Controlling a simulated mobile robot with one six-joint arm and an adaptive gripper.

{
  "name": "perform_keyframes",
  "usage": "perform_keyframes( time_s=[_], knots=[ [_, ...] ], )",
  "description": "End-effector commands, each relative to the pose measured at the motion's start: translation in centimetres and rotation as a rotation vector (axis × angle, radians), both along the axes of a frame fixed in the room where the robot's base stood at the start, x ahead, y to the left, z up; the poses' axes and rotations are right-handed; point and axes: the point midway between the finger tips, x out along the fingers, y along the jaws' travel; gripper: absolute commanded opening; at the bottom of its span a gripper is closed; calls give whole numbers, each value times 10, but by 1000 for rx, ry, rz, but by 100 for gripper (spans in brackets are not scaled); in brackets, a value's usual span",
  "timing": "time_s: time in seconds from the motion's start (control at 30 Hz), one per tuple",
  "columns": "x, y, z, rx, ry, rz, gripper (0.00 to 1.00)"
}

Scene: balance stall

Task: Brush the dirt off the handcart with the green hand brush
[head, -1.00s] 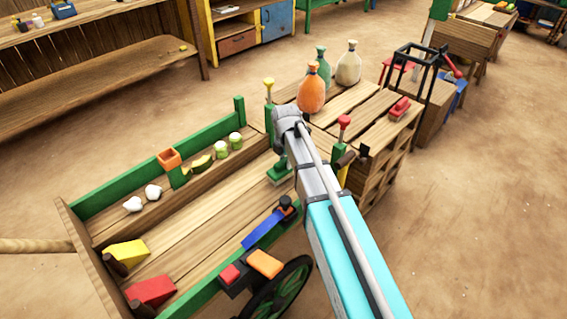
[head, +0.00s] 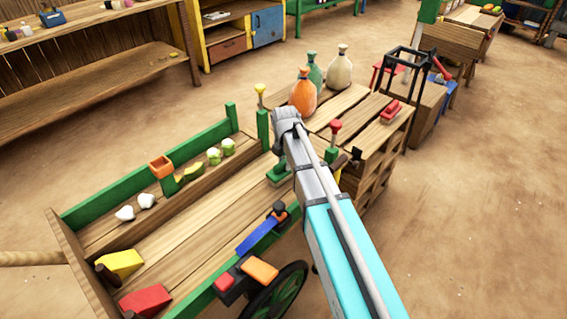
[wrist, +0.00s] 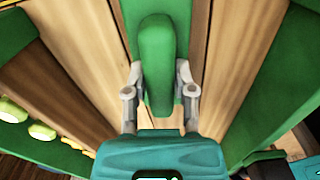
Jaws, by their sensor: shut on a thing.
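The wooden handcart (head: 185,222) with green rails fills the lower left of the head view. My gripper (wrist: 160,80) is shut on the green hand brush (wrist: 157,50), with one finger on each side of its handle in the wrist view. The brush also shows in the head view (head: 278,174), low at the right end of the cart bed, partly behind my arm. Wooden boards lie beneath it; I cannot tell whether the bristles touch them. I cannot make out any dirt on the boards.
Yellow (head: 120,262) and red blocks (head: 146,299) lie at the cart's left end. A blue-handled tool (head: 262,233) lies on the near rail. Sacks (head: 303,95) stand on the table behind.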

Motion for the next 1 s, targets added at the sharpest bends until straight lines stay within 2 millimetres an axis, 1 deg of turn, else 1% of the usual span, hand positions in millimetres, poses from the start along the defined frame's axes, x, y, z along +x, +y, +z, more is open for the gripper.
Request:
perform_keyframes(
  time_s=[0.23,0.63,0.77,1.0],
  knots=[
    [-11,-10,-3,-1,2,-2,0],
    [-13,-12,-3,-3,5,-2,0],
    [-15,-11,-3,-4,6,-1,0],
    [-25,0,-3,0,6,1,0]
  ],
)
